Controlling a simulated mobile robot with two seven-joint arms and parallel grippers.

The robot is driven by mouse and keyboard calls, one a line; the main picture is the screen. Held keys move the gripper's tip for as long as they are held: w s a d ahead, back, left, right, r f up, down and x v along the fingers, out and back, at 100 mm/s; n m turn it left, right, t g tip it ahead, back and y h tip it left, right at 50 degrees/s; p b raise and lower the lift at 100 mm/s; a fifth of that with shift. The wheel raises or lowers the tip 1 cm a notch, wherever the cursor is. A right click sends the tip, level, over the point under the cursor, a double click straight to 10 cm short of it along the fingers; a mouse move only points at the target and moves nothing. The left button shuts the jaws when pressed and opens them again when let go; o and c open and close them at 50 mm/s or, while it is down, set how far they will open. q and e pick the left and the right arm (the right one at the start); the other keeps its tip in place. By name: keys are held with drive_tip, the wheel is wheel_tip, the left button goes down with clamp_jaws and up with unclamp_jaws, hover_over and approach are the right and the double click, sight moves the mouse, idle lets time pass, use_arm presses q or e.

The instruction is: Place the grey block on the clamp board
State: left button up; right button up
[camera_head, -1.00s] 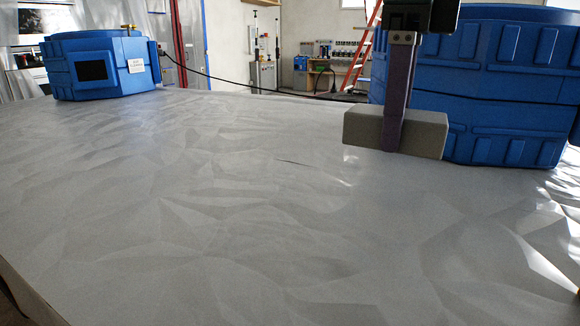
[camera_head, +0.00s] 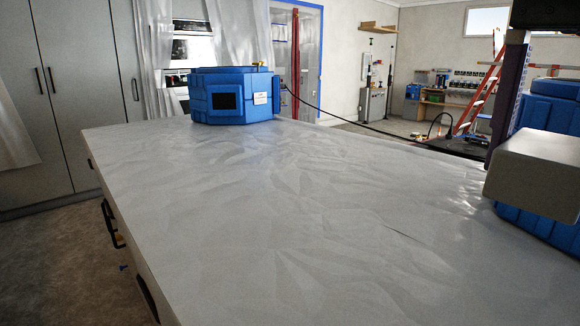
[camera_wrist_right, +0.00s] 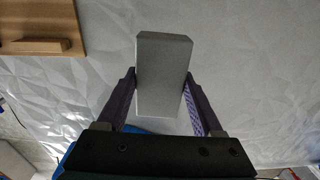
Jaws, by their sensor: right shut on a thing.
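The grey block (camera_head: 540,172) is at the right edge of the head view, above the table. My right gripper (camera_wrist_right: 159,80) is shut on it, with one purple finger on each side in the right wrist view. The block (camera_wrist_right: 163,65) points away from the wrist there. A wooden board with a raised wooden bar, seemingly the clamp board (camera_wrist_right: 58,20), lies at the upper left of the right wrist view, apart from the block. The board does not show in the head view. My left gripper is not in view.
The large pale table top (camera_head: 270,215) is mostly clear. A blue container (camera_head: 228,97) stands at its far end. A black cable (camera_head: 340,118) runs along the far side.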

sight(565, 162)
drive_tip(key=s+r+n+p, duration=0.1)
drive_tip(key=n, duration=0.2)
drive_tip(key=s+a+r+n+p, duration=0.1)
drive_tip(key=n, duration=0.3)
drive_tip(key=s+a+r+n+p, duration=0.1)
drive_tip(key=r+n+p, duration=0.1)
drive_tip(key=n, duration=0.1)
drive_tip(key=shift+s+a, duration=0.25)
drive_tip(key=shift+s, duration=0.05)
use_arm(q)
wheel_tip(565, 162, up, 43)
drive_tip(key=p, duration=3.7)
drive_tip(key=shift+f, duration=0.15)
use_arm(e)
drive_tip(key=s+r, duration=0.2)
drive_tip(key=r, duration=1.5)
drive_tip(key=s+r, duration=0.3)
drive_tip(key=r, duration=1.5)
drive_tip(key=shift+s, duration=0.3)
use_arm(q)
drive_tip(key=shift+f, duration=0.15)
